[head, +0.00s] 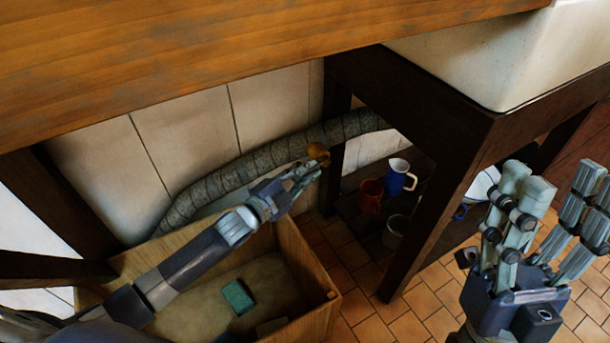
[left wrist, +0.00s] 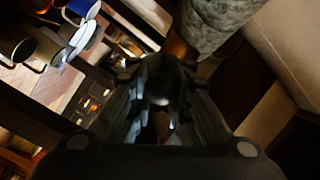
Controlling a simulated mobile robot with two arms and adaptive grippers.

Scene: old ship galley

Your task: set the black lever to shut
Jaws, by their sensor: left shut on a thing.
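A brass valve body (head: 318,153) sits on the wrapped pipe (head: 240,172) under the counter. It shows in brownish orange at the top of the left wrist view (left wrist: 179,49), beside the grey pipe. My left gripper (head: 303,174) reaches up to the valve from the left. Its fingers are closed around the black lever (left wrist: 161,78), whose dark rounded end shows between them in the left wrist view. In the head view the fingers hide the lever, so I cannot tell its exact angle. My right gripper (head: 547,222) is open and empty at the right, away from the valve.
A wooden crate (head: 318,292) with a green sponge (head: 238,297) stands below my left arm. A blue jug (head: 397,180), a red mug (head: 371,197) and a grey mug (head: 396,231) stand to the right. A dark post (head: 440,200) and the counter (head: 200,50) bound the space.

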